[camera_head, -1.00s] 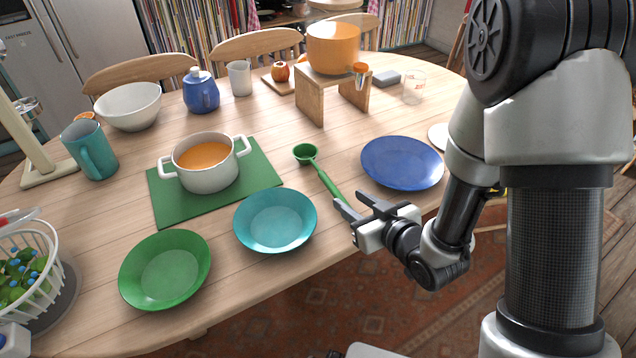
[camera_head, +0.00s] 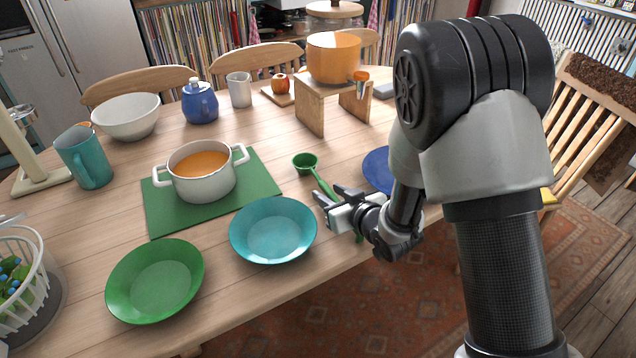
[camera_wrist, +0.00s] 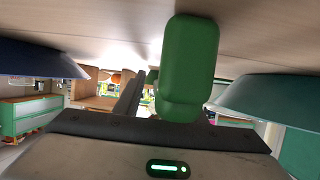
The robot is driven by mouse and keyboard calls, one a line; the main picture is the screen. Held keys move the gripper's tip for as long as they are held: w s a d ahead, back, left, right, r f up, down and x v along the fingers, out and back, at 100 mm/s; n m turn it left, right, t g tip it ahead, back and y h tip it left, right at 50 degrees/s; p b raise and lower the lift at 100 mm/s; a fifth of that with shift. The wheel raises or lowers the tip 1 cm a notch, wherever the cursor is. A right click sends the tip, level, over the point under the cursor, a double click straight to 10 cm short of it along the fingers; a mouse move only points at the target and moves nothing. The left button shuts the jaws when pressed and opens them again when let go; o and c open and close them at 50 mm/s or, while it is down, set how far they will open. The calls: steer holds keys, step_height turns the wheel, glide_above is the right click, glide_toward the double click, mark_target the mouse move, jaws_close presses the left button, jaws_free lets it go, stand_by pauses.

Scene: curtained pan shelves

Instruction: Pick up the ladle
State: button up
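The green ladle (camera_head: 306,163) lies on the table between the turquoise plate and the blue plate. Its bowl is toward the table's middle and its handle runs toward the near edge, partly hidden by my gripper. My gripper (camera_head: 331,193) is open over the handle, its two fingertips apart. In the wrist view the green handle end (camera_wrist: 188,65) is large and close, in front of the fingers. One dark finger (camera_wrist: 130,95) shows left of it; the other is mostly hidden behind the handle. I cannot tell whether the fingers touch the handle.
The turquoise plate (camera_head: 273,231) is close left of my gripper, and the blue plate (camera_head: 379,168) is behind my arm. A white pot (camera_head: 205,182) stands on a green mat (camera_head: 163,216). A wooden stand (camera_head: 310,109) bears an orange pot (camera_head: 333,58). Bare table surrounds the ladle bowl.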

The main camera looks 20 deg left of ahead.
steer(key=shift+w+a+f, duration=0.2)
steer(key=shift+w+a, duration=0.15)
jaws_close()
steer(key=shift+r, duration=0.15)
